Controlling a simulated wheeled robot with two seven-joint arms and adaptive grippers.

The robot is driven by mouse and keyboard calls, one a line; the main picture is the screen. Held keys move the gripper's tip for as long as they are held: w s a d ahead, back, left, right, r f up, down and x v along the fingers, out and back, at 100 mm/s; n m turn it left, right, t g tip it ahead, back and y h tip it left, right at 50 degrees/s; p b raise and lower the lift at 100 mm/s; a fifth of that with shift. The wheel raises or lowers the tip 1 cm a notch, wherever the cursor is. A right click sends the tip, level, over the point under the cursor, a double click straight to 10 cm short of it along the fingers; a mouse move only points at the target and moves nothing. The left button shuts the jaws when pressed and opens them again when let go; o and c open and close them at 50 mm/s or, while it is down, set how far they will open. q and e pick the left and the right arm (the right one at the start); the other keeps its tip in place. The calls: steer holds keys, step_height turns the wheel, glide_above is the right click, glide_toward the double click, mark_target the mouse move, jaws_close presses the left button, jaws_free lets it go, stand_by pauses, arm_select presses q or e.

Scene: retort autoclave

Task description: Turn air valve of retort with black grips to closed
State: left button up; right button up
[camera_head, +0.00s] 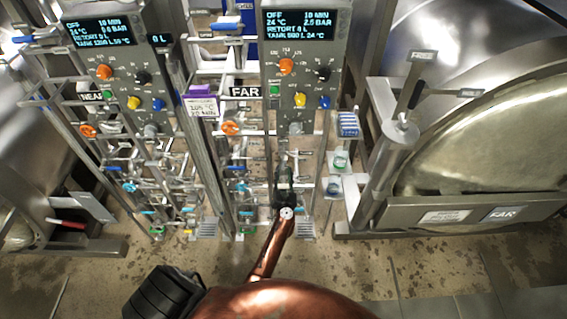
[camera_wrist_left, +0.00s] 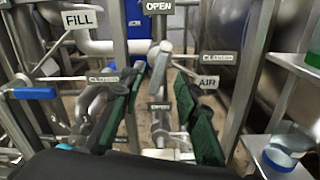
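The FAR retort (camera_head: 490,140), with black grips, stands at the right in the head view. Its valve rack is under the FAR panel (camera_head: 305,70). My left gripper (camera_head: 286,178) is at the lower part of this rack. In the left wrist view, my left gripper (camera_wrist_left: 160,110) is open, its two green-padded fingers apart. A grey valve lever (camera_wrist_left: 160,65) stands roughly upright between them, below an OPEN plate (camera_wrist_left: 157,6). The AIR label (camera_wrist_left: 208,83) shows by the right finger. CLOSED plates (camera_wrist_left: 104,78) show on both sides. I cannot tell whether the fingers touch the lever.
A FILL label (camera_wrist_left: 79,18) and a blue-handled lever (camera_wrist_left: 33,93) are left of the gripper. Metal uprights and pipes crowd close around it. The NEAR panel (camera_head: 110,70) and its rack stand at the left. A small shelf with bottles (camera_head: 337,175) is right of the FAR rack.

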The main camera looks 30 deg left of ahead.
mark_target(284, 164)
arm_select(q)
steer(key=shift+b+x, duration=0.55)
steer(key=shift+x, duration=2.2)
steer(key=shift+c, duration=0.4)
jaws_close()
